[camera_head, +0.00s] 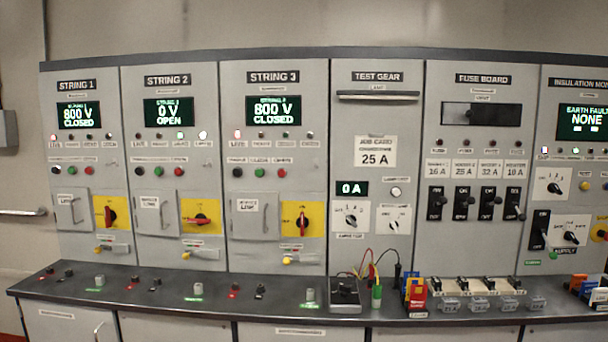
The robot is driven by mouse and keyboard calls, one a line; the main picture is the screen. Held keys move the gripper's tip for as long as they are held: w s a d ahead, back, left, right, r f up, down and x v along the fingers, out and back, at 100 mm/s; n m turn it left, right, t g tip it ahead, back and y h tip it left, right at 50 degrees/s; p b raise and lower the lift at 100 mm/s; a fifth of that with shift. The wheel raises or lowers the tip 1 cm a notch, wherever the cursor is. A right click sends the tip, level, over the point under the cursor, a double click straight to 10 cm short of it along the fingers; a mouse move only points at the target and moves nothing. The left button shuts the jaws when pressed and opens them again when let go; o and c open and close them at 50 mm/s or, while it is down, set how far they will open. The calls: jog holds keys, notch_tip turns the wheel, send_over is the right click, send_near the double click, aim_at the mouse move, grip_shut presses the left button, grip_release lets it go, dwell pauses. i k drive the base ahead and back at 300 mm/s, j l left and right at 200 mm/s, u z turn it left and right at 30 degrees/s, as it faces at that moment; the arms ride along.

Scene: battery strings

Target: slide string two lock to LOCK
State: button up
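The STRING 2 panel (138,230) is the second from the left. Its display (168,112) reads 0 V OPEN. Its red rotary handle (201,219) lies about horizontal on a yellow plate. Below it is the string two lock, a small slide with a yellow knob (186,255) at the left end of its plate. The lettering on that plate is too small to read. My gripper is not in view.
STRING 1 (76,84) and STRING 3 (273,76) flank it, both displays reading 800 V CLOSED. A dark counter ledge (140,298) juts out below the panels. A black test box (344,292) and coloured cards (415,296) stand on it to the right.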

aim_at(185, 256)
jog(key=i+j+u, duration=0.3)
jog(key=i+j, duration=0.5)
jog(key=i+j+u, duration=0.3)
jog(key=i+j, duration=0.5)
jog(key=i, duration=0.1)
